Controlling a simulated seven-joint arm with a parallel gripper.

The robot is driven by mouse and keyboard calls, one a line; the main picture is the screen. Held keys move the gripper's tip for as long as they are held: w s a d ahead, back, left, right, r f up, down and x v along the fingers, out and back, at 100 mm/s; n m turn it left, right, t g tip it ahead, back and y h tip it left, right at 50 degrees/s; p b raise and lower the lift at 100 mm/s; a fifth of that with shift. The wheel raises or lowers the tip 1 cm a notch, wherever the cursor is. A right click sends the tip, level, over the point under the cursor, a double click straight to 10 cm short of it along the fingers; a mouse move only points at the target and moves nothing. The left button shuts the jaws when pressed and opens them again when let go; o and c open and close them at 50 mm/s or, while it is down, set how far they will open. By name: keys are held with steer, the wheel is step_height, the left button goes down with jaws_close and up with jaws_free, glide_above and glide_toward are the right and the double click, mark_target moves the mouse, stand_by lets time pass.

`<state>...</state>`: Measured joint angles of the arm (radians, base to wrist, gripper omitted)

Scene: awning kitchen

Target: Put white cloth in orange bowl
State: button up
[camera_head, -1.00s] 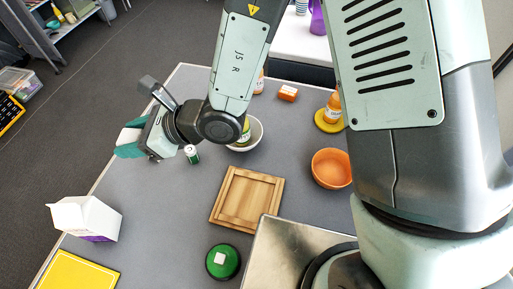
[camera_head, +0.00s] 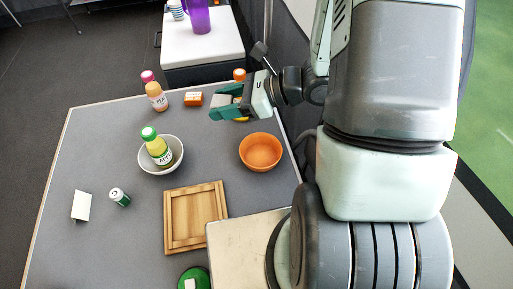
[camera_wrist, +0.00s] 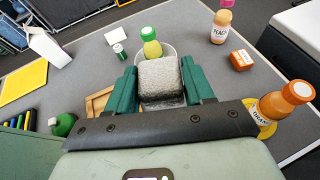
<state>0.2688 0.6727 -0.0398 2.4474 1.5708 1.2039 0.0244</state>
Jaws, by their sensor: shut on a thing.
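The orange bowl (camera_head: 260,152) stands empty on the grey table near its right edge in the head view. It is not seen in the wrist view. My gripper (camera_head: 224,108) is above the table, up and left of the bowl in the head view. In the wrist view its two green fingers (camera_wrist: 160,85) are shut on a pale grey-white, rough-textured block, which I take to be the white cloth (camera_wrist: 160,78).
A white bowl (camera_head: 143,167) holds a green-capped bottle (camera_head: 158,148). A wooden tray (camera_head: 168,222) lies in front. An orange bottle (camera_wrist: 278,103) on a yellow disc stands close to my gripper. A small white item (camera_head: 81,205) and a can (camera_head: 120,197) stand at left.

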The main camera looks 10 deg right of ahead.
steer(key=s+d+m+t, duration=0.1)
steer(key=d, duration=0.5)
glide_above(253, 158)
step_height(253, 158, down, 15)
steer(key=shift+r, duration=0.2)
steer(key=shift+f, duration=0.25)
steer(key=shift+f, duration=0.4)
steer(key=o, duration=1)
steer(key=shift+h, duration=0.3)
